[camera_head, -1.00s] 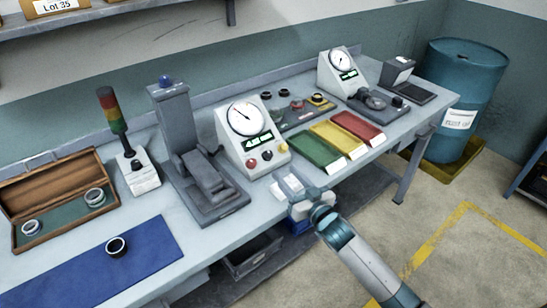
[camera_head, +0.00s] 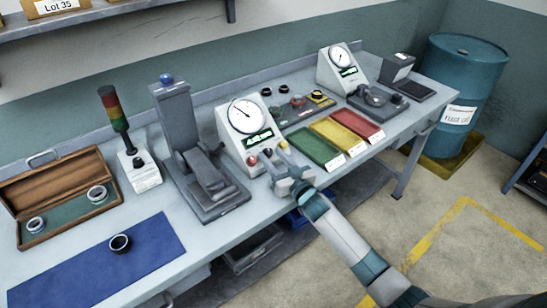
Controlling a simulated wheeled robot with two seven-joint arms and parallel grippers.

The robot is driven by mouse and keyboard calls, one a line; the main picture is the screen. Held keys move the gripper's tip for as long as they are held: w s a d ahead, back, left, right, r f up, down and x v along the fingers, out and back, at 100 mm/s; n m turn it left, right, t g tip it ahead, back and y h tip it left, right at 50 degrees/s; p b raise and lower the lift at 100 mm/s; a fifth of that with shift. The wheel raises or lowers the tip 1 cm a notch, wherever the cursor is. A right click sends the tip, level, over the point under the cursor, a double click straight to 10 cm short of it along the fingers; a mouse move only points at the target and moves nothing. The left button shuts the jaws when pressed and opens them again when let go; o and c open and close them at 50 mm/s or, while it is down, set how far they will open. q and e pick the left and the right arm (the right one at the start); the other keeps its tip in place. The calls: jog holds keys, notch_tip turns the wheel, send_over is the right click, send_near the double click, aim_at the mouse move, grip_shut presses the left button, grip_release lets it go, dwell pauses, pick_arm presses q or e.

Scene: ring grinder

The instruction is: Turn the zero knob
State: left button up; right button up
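The nearer gauge box (camera_head: 229,139) stands on the bench with a round white dial (camera_head: 246,116) and a green display. I cannot read which is the zero knob. My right gripper (camera_head: 276,156) is at the bench's front edge, just in front of the knobs. Its two fingers are apart, pointing at the black and yellow knobs, and partly cover that area. I cannot tell whether they touch. My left gripper is out of view.
A grey press-like stand (camera_head: 179,125) is left of the box. Green (camera_head: 315,148), yellow and red trays lie to its right. A second gauge box (camera_head: 337,72) stands farther back. A stack light (camera_head: 115,115), a wooden case (camera_head: 60,185) and a blue mat (camera_head: 70,265) are at left.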

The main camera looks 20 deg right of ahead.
grip_shut()
jog(key=shift+d+n+y, duration=0.1)
jog(key=shift+n+y, duration=0.4)
jog(key=shift+n, duration=0.1)
jog(key=shift+w+d+n+g+y+b, duration=0.15)
jog(key=shift+n+g+y, duration=0.1)
jog(key=shift+n+y, duration=0.3)
jog(key=shift+s+d+n+g+y+b, duration=0.15)
jog(key=shift+n+g+y, duration=0.1)
jog(key=shift+n+y, duration=0.3)
jog(key=shift+w+d+n+g+y+b, duration=0.15)
jog(key=shift+n+g+y+b, duration=0.2)
jog(key=shift+n+g+y, duration=0.6)
jog(key=shift+w+n+g+y+b, duration=0.1)
jog(key=shift+n+g+y+b, duration=0.4)
jog(key=shift+n, duration=0.95)
jog(key=shift+t, duration=0.25)
jog(key=shift+o, duration=0.2)
grip_release()
